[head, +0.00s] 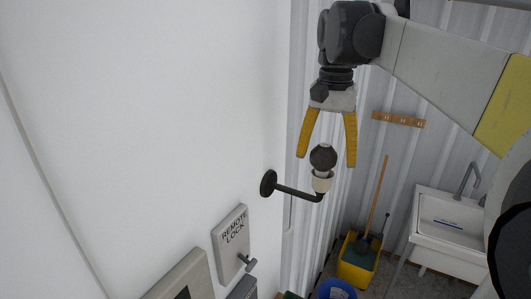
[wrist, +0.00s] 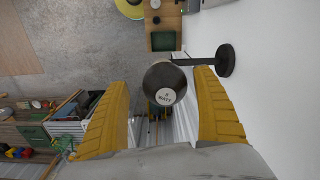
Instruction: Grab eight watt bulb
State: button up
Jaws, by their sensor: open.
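The eight watt bulb (head: 323,157) is a dark round bulb standing upright in a white socket on a black wall lamp arm (head: 297,192). In the wrist view the bulb (wrist: 166,83) shows a pale label reading "WATT"; the number on it is too small to be sure of. My gripper (head: 328,160) has yellow fingers pointing down, spread apart on both sides of the bulb. In the wrist view the gripper (wrist: 165,75) is open with the bulb between its fingertips. I see gaps on both sides and no contact.
A white wall stands close on the left, with a "REMOTE LOCK" box (head: 232,240) below the lamp. A white sink (head: 449,229), a yellow mop bucket (head: 358,262) and a blue bucket (head: 336,290) stand lower right. Shelving (wrist: 45,130) shows in the wrist view.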

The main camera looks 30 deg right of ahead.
jog(key=shift+f, duration=0.4)
jog(key=shift+w+f, duration=0.35)
jog(key=shift+w, duration=0.3)
jog(key=shift+s+r, duration=0.15)
jog(key=shift+s, duration=0.25)
jog(key=c, duration=1)
jog(key=shift+o, duration=0.2)
jog(key=shift+w, duration=0.15)
